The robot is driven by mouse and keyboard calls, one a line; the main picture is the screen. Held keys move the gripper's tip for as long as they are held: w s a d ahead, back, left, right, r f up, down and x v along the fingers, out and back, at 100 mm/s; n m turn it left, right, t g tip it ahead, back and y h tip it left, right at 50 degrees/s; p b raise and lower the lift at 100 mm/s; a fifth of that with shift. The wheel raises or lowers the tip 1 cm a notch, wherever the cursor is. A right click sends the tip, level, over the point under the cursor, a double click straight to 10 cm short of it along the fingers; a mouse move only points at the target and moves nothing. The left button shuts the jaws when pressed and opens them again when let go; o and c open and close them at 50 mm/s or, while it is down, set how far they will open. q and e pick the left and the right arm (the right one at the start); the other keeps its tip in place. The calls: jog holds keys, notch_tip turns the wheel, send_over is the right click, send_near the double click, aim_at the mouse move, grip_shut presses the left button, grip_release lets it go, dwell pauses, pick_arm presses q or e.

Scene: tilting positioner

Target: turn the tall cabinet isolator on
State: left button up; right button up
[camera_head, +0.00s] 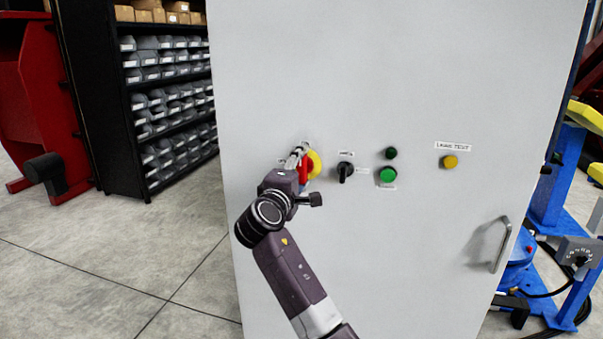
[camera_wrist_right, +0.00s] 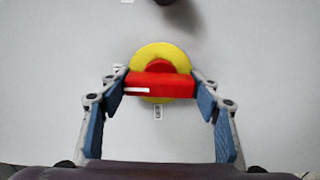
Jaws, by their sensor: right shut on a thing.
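The tall grey cabinet (camera_head: 400,60) fills the middle of the head view. Its isolator has a yellow round plate (camera_head: 315,160) and a red handle (camera_head: 304,172) at the left of the panel. In the right wrist view the red handle (camera_wrist_right: 160,86) lies crosswise in the picture over the yellow plate (camera_wrist_right: 160,52), with a white mark near its left end. My right gripper (camera_head: 299,157) is at the isolator, its blue-padded fingers (camera_wrist_right: 161,88) shut on the handle, one at each end. In the head view my gripper partly hides the isolator. My left gripper is not in view.
Right of the isolator are a black selector switch (camera_head: 345,171), a dark green lamp (camera_head: 391,153), a green button (camera_head: 388,175) and a yellow button (camera_head: 450,161). A door handle (camera_head: 501,245) sticks out lower right. Shelves with bins (camera_head: 165,100) stand left; open floor lies in front of them.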

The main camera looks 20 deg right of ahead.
dwell(0.4)
jog(key=o, duration=1.2)
jog(key=shift+c, duration=0.2)
jog(key=v, duration=1.2)
